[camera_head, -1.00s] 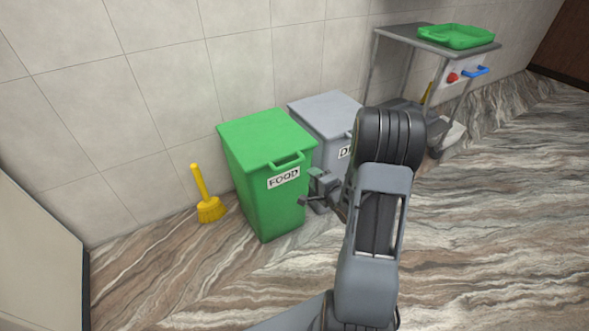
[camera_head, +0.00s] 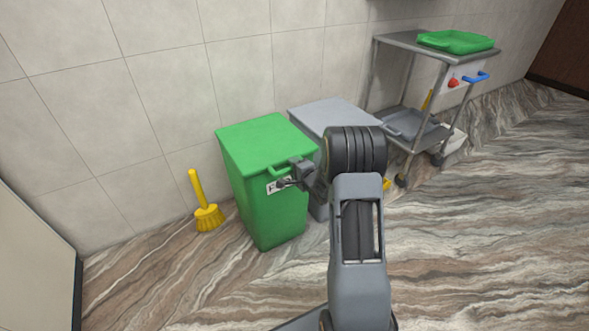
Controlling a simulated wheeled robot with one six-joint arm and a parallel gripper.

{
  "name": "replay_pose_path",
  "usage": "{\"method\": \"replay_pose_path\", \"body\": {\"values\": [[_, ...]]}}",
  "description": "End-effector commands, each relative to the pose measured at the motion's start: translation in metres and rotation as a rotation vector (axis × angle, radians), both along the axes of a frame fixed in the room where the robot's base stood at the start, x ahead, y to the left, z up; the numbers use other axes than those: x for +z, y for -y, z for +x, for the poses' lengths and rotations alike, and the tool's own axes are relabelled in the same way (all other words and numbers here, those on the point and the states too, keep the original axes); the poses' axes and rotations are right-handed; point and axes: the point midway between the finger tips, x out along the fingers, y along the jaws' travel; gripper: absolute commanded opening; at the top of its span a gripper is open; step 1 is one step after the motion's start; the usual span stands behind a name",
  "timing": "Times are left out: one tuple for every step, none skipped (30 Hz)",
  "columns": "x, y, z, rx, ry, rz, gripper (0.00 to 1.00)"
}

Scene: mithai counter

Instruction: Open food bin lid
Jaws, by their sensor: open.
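The green food bin (camera_head: 270,215) stands upright on the floor against the wall. Its green lid (camera_head: 262,139) is shut, with a handle (camera_head: 279,170) on the front edge. A white label (camera_head: 271,188) on the front is mostly covered by my gripper. My gripper (camera_head: 283,184) is open and sits at the front of the bin, just below and to the right of the handle. I cannot tell whether it touches the handle or the bin.
A grey bin (camera_head: 325,113) stands right of the food bin, partly behind my arm. A yellow brush (camera_head: 207,212) stands on the floor to the left. A metal cart (camera_head: 400,42) with a green tray (camera_head: 456,41) stands at the back right. The floor in front is clear.

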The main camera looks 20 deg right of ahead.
Motion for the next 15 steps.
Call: {"method": "replay_pose_path", "body": {"values": [[-0.0001, -0.0001, 0.0003, 0.000, 0.000, 0.000, 0.45], [0.0000, -0.0001, 0.0003, 0.000, 0.000, 0.000, 0.45], [0.0002, -0.0001, 0.0002, 0.000, 0.000, 0.000, 0.45], [0.0002, 0.0000, 0.0002, 0.000, 0.000, 0.000, 0.45], [0.0002, 0.0000, 0.0001, 0.000, 0.000, 0.000, 0.45], [0.0002, 0.0000, 0.0001, 0.000, 0.000, 0.000, 0.45], [0.0002, 0.0000, 0.0001, 0.000, 0.000, 0.000, 0.42], [0.0002, 0.0000, 0.0001, 0.000, 0.000, 0.000, 0.39], [0.0002, 0.0000, 0.0000, 0.000, 0.000, 0.000, 0.35], [0.0002, 0.0000, 0.0000, 0.000, 0.000, 0.000, 0.33], [0.0002, 0.0000, 0.0000, 0.000, 0.000, 0.000, 0.30], [0.0002, 0.0000, 0.0000, 0.000, 0.000, 0.000, 0.26], [0.0002, 0.0000, 0.0000, 0.000, 0.000, 0.000, 0.23], [0.0002, 0.0000, 0.0000, 0.000, 0.000, 0.000, 0.20], [0.0003, 0.0000, 0.0001, 0.000, 0.000, 0.000, 0.16]]}}
